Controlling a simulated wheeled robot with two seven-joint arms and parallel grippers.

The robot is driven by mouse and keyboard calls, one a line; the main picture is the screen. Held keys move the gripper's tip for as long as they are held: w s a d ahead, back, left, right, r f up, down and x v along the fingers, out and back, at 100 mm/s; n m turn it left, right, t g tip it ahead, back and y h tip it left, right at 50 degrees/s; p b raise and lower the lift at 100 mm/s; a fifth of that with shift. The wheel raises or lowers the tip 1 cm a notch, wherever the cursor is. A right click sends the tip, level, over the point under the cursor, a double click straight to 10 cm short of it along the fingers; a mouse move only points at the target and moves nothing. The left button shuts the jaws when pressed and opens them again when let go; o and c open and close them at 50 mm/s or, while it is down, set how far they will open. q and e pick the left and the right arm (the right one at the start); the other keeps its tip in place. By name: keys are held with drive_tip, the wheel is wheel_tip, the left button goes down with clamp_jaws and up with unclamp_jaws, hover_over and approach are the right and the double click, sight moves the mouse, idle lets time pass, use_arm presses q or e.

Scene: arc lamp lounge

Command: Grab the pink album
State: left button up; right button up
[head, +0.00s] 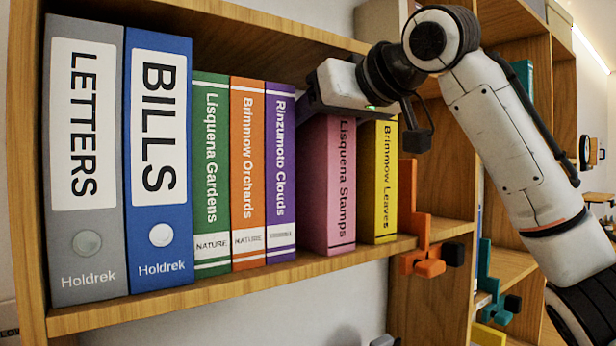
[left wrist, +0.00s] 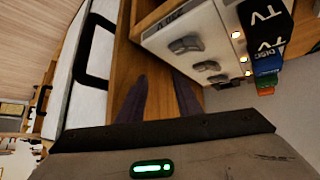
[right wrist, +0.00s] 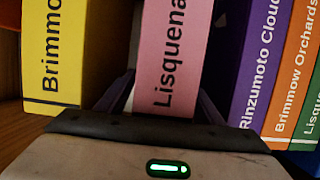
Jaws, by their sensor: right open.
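The pink album (head: 314,190), labelled "Lisquena Stamps", stands upright on the shelf between the purple and yellow albums. Its spine also shows in the right wrist view (right wrist: 172,50). My right gripper (head: 335,100) is at the upper part of the pink album in the head view. In the right wrist view, its open fingers (right wrist: 162,98) lie on either side of the pink spine, and whether they touch it I cannot tell. My left gripper (left wrist: 160,98) shows only in the left wrist view, its fingers apart with nothing between them.
The purple album (head: 281,170) and yellow album (head: 378,185) flank the pink one with narrow gaps. Orange (head: 248,175) and green (head: 211,175) albums and two large binders (head: 158,235) stand left. An orange block-shaped bookend (head: 415,228) stands right.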

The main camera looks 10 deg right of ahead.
drive_tip(key=shift+c, duration=0.4)
clamp_jaws()
drive_tip(key=shift+r, duration=0.15)
